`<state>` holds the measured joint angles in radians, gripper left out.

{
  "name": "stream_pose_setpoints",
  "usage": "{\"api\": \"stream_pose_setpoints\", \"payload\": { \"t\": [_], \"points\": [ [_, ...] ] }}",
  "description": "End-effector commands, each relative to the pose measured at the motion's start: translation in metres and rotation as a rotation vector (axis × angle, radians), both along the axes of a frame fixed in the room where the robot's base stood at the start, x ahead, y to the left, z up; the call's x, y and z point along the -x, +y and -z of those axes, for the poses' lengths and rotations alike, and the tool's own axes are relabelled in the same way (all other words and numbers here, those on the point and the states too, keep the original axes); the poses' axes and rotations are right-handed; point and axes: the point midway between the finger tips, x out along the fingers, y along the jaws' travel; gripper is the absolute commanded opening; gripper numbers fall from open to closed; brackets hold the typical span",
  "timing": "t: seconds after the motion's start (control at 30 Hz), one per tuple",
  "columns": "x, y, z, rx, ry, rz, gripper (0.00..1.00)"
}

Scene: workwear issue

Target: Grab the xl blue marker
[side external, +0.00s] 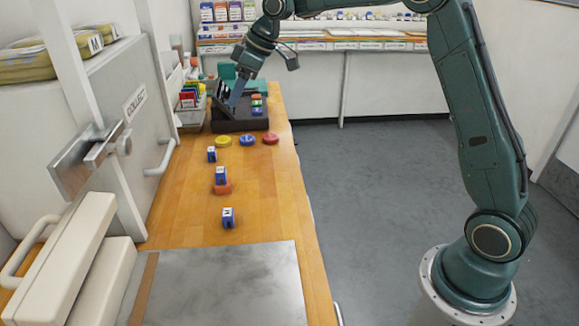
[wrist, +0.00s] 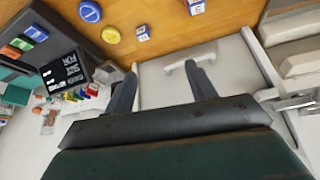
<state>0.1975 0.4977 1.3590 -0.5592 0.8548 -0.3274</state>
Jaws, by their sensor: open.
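Three blue-topped white blocks stand on the wooden counter in the side external view: a far one (side external: 211,154), a middle one (side external: 221,175) resting on an orange-red block (side external: 222,188), and a near one (side external: 228,217). Their letters are too small to read surely, so I cannot tell which is xl. The wrist view shows two blue-and-white blocks, one near the middle (wrist: 143,33) and one at the top edge (wrist: 196,6). My gripper (side external: 234,99) is above the dark tray (side external: 238,126) at the counter's far end. In the wrist view my gripper (wrist: 162,68) is open and empty.
Yellow (side external: 223,141), blue (side external: 247,140) and red (side external: 270,138) discs lie in front of the tray. Orange, green and blue pieces (wrist: 35,33) sit in the tray. A wall with a handle (side external: 160,158) borders the counter's left. A grey metal plate (side external: 222,285) covers the near end.

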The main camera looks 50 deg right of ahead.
Motion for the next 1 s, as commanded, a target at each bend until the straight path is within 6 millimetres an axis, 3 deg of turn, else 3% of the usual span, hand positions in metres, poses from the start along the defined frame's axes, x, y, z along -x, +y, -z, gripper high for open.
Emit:
{"api": "stream_pose_setpoints", "payload": {
  "t": [0.2, 0.4, 1.0],
  "points": [
    [-0.040, -0.012, 0.042, -0.011, -0.006, -0.079, 0.56],
    [-0.061, -0.019, 0.069, -0.018, -0.015, -0.133, 0.56],
    [-0.072, -0.015, 0.094, -0.020, -0.017, -0.152, 0.56]
  ]
}}
